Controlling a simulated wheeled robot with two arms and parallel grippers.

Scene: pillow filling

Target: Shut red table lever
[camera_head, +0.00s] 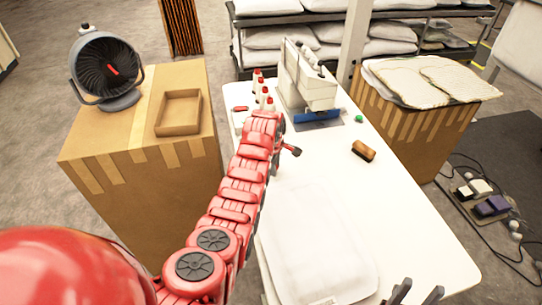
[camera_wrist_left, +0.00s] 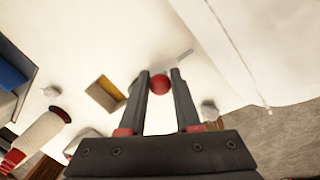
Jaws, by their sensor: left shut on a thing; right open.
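A round red knob (camera_wrist_left: 160,84) shows between the fingertips of my left gripper (camera_wrist_left: 160,76) in the left wrist view. The fingers are shut on this knob, which I take as the red table lever; its shaft is not clear. In the head view my red left arm reaches over the left side of the white table (camera_head: 420,215) and hides most of that gripper. A small dark and red part (camera_head: 291,150) shows beside the arm's end. My right gripper (camera_head: 414,292) is open and empty at the bottom right, over the table's front.
A white sewing machine (camera_head: 308,85) and red-and-white bottles (camera_head: 258,80) stand at the table's back. A brown brush (camera_head: 363,150) lies right of centre. A white pillow (camera_head: 318,245) covers the front. Cardboard boxes (camera_head: 150,190) flank the table, one bearing a fan (camera_head: 106,70).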

